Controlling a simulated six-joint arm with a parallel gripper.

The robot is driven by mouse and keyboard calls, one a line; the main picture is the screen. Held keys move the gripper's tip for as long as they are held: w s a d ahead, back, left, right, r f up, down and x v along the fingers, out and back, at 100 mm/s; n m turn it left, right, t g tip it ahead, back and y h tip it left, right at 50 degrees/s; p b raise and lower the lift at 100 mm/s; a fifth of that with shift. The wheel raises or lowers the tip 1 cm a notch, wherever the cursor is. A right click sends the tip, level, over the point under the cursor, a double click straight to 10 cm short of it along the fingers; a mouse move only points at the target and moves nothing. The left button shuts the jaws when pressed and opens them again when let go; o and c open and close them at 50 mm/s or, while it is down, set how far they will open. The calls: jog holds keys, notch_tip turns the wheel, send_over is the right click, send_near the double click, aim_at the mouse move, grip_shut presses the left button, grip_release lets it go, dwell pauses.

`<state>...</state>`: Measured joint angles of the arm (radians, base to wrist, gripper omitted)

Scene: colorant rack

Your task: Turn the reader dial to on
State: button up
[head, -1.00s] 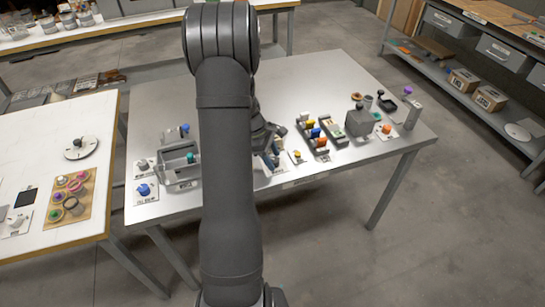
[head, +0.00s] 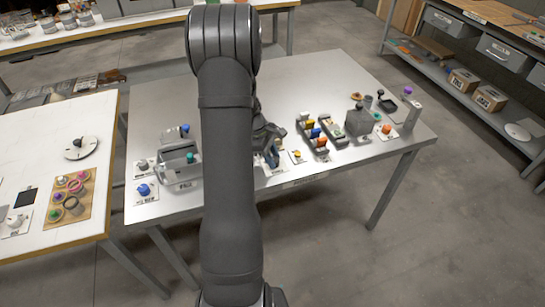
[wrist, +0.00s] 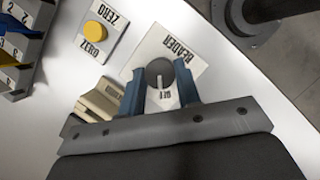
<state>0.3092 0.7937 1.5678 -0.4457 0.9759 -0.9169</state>
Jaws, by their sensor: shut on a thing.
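The reader dial (wrist: 160,73) is a dark round knob with a pale pointer mark, on a white plate (wrist: 190,52) lettered READER. In the wrist view the blue fingers of my gripper (wrist: 158,84) stand on either side of the knob and are shut on it. Part of a label shows between the fingers, below the knob; I cannot read it surely. In the head view my gripper (head: 271,152) is low at the front of the metal table, and my arm hides much of that spot.
A yellow ZERO button (wrist: 96,31) on its plate and a beige block (wrist: 98,103) lie close to the left of the dial. A rack of coloured items (head: 314,136) stands to the right. A grey box (head: 359,121) stands farther right. The table's back is clear.

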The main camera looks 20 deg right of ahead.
jog(key=m+g+y, duration=0.1)
jog(key=m, duration=0.3)
jog(key=shift+w+d, duration=0.1)
jog(key=m+y, duration=0.1)
jog(key=m, duration=0.3)
jog(key=shift+d+m+g+y, duration=0.15)
jog(key=shift+m+g+y, duration=0.15)
jog(key=shift+y, duration=0.1)
jog(key=m+y, duration=0.1)
jog(key=m, duration=0.3)
jog(key=shift+d+m+y, duration=0.1)
jog(key=shift+m+y, duration=0.2)
jog(key=shift+y, duration=0.1)
jog(key=shift+d+m+t+y, duration=0.1)
jog(key=shift+m+t+y, duration=0.4)
jog(key=shift+m, duration=1.3)
jog(key=o, duration=1)
jog(key=shift+c, duration=0.2)
jog(key=shift+r, duration=0.1)
